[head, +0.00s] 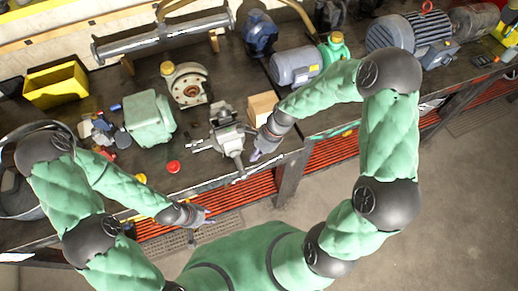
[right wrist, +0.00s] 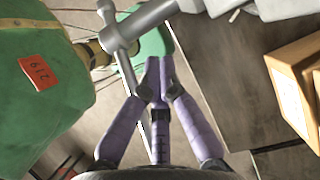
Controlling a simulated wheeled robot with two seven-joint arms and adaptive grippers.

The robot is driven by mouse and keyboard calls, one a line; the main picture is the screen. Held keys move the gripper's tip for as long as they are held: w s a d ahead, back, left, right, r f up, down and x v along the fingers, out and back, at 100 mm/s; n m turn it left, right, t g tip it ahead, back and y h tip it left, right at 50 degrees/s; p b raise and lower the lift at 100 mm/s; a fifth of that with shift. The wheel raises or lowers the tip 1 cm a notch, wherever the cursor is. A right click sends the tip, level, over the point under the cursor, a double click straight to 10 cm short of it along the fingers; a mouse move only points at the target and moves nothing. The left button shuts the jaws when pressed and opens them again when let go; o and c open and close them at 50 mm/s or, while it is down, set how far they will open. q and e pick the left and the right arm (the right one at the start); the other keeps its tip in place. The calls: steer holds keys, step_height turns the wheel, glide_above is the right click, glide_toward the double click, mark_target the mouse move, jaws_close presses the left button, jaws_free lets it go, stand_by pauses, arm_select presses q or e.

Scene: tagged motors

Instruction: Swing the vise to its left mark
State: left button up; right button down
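The grey metal vise (head: 228,135) stands near the front edge of the workbench, its jaw and screw end pointing toward me. In the right wrist view its screw with a T-shaped handle bar (right wrist: 122,45) is close up. My right gripper (head: 255,155) is just right of the vise's front part. In the wrist view its purple fingers (right wrist: 157,75) are drawn together, and the bar's lower end overlaps the left finger; I cannot tell whether they touch. My left gripper (head: 209,216) hangs in front of the bench, away from the vise. I cannot make out the left mark.
A cardboard box (head: 263,107) stands right behind my right gripper. A red button (head: 173,167) and a green motor housing (head: 150,119) lie left of the vise. A round flanged motor (head: 187,88) is behind it. Bench space directly left of the vise is fairly open.

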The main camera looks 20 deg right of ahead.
arm_select(q)
steer(key=shift+f, duration=0.2)
arm_select(e)
steer(key=shift+x, duration=1.75)
steer(key=shift+s+a, duration=0.1)
steer(key=shift+a, duration=0.1)
arm_select(q)
steer(key=shift+d+r, duration=0.15)
arm_select(e)
steer(key=shift+s+a+m, duration=0.1)
steer(key=shift+a+m, duration=0.2)
